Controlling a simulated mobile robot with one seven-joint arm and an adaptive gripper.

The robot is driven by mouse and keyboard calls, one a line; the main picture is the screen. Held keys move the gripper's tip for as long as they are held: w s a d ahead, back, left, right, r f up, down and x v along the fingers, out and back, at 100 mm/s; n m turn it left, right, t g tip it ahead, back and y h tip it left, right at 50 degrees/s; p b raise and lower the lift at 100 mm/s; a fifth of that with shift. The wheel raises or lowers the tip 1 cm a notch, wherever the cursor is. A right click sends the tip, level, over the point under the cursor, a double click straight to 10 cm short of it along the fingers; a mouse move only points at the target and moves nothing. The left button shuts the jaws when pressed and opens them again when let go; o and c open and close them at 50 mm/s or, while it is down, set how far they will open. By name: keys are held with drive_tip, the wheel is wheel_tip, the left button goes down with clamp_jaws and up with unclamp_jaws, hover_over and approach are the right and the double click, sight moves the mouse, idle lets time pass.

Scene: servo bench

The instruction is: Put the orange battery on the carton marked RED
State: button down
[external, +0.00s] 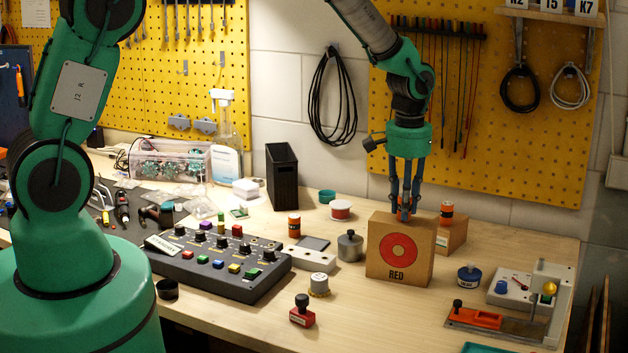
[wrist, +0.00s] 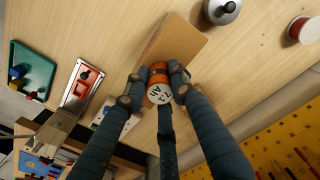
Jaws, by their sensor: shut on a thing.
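The carton marked RED (external: 399,252) stands upright on the bench, with a red disc on its front. My gripper (external: 403,211) points down over its top and is shut on an orange battery (wrist: 158,76), whose pale end cap shows in the wrist view. In the external view only a bit of orange shows between the fingers, at the carton's top. I cannot tell whether the battery touches the carton. The carton's brown surface (wrist: 172,38) lies just beyond the battery in the wrist view.
Another brown carton (external: 452,236) stands behind at right, with an orange-black cylinder (external: 446,211) at its top. Another orange cylinder (external: 294,226) stands left, near a metal weight (external: 350,246). A blue-capped jar (external: 469,275) is at right.

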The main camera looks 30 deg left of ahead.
drive_tip(key=c, duration=1.4)
unclamp_jaws()
drive_tip(key=shift+f, duration=0.1)
drive_tip(key=shift+c, duration=0.2)
wheel_tip(320, 180, up, 12)
drive_tip(key=shift+r+b, duration=0.2)
drive_tip(key=shift+b, duration=0.25)
